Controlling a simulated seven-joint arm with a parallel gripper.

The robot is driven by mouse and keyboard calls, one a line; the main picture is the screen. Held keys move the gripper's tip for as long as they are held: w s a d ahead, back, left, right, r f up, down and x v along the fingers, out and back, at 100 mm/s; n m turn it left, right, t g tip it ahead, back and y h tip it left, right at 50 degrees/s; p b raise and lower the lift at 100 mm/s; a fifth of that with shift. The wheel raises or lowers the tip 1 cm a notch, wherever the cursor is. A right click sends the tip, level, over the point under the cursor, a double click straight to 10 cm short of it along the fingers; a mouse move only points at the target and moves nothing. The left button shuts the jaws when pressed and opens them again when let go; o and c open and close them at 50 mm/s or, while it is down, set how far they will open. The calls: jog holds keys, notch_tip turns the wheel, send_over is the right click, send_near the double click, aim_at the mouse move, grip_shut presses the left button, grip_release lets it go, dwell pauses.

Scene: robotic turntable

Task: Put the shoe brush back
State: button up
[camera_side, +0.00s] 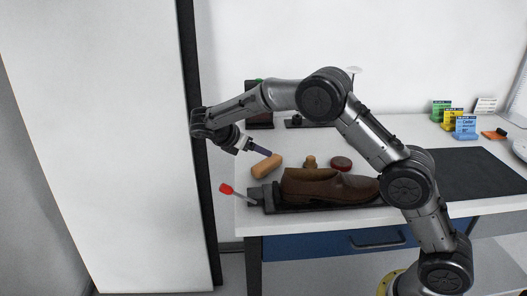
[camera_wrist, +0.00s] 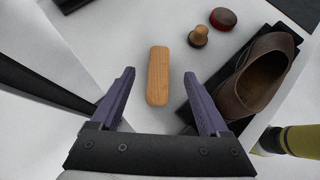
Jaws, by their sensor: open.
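The shoe brush (camera_side: 266,166) has a light wooden back and lies on the white table near its left end, behind the shoe's black stand. In the wrist view the brush (camera_wrist: 158,76) lies lengthwise, ahead of and between the two fingers. My gripper (camera_side: 262,151) hangs close above the brush in the side view, its fingers pointing down and right. In the wrist view my gripper (camera_wrist: 168,92) has its two purple fingers wide apart with nothing between the tips. The brush's bristles are hidden beneath it.
A brown shoe (camera_side: 325,186) sits on a black stand with a red-knobbed lever (camera_side: 227,189) at the left. A small wooden-handled dauber (camera_wrist: 199,36) and a red round tin (camera_wrist: 223,18) stand right of the brush. A tall white panel (camera_side: 110,140) stands left of the table.

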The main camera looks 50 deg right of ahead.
jog(key=shift+a+r, duration=0.2)
jog(key=shift+s+r, duration=0.15)
jog(key=shift+r, duration=0.05)
jog(key=s+a+r+m+t+y, duration=0.1)
jog(key=s+r+m+y, duration=0.3)
jog(key=s, duration=0.6)
jog(key=s+a+r+m+t+y, duration=0.1)
jog(key=s+r+m+y, duration=0.1)
jog(key=s+r+m, duration=0.5)
jog(key=s+a+f+m+t+y, duration=0.1)
jog(key=s+a+f+m+y, duration=0.1)
jog(key=s, duration=0.7)
jog(key=s+a+f+m+t+y, duration=0.2)
jog(key=s+a+m, duration=0.1)
jog(key=s, duration=0.6)
jog(key=shift+s+f+m+t, duration=0.25)
jog(key=shift+f+m+t, duration=0.05)
jog(key=shift+m, duration=0.6)
